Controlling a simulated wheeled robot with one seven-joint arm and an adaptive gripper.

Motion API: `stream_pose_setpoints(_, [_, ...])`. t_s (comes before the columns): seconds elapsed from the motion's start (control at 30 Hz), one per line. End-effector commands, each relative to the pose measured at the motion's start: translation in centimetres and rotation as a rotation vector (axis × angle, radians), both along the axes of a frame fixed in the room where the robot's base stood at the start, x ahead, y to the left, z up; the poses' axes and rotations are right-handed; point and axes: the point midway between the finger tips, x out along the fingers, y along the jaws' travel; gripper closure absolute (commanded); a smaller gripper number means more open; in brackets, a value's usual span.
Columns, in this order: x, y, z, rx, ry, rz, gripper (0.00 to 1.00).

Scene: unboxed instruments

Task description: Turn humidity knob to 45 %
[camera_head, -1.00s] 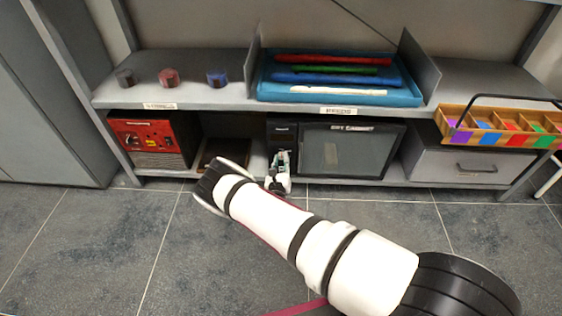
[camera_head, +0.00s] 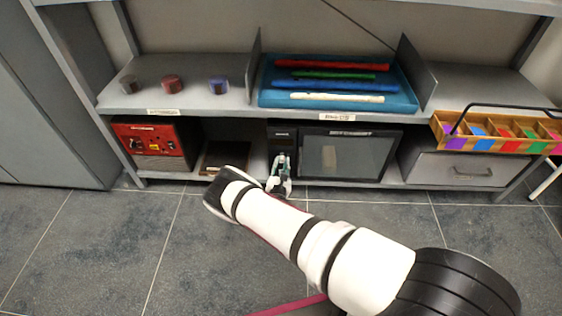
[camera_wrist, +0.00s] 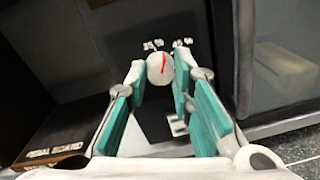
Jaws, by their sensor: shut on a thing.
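The humidity knob (camera_wrist: 160,68) is a round pale grey dial with a red pointer line, on the black front panel of the cabinet. In the wrist view my gripper (camera_wrist: 161,78) has its teal-padded fingers on either side of the knob, shut on it. The red line points nearly straight up, tilted slightly. In the head view the gripper (camera_head: 281,162) is at the cabinet's dark control column (camera_head: 283,133) and hides the knob.
The cabinet's dark glass door (camera_head: 348,155) is right of the column. A flat dark box (camera_head: 225,158) and a red instrument (camera_head: 150,143) stand to the left on the lower shelf. A blue tray (camera_head: 264,92) and small knobs lie above. A compartmented wooden carrier (camera_head: 440,134) is at right.

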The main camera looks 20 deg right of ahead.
Motion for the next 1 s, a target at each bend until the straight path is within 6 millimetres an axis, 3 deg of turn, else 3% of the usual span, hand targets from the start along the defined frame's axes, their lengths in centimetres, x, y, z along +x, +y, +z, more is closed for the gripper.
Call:
stream_pose_setpoints(0.5, [-0.1,-0.1,0.07,0.389,-0.124,-0.002,1.0])
stream_pose_setpoints(1.0, [-0.1,-0.13,-0.07,0.51,-0.164,-0.002,1.0])
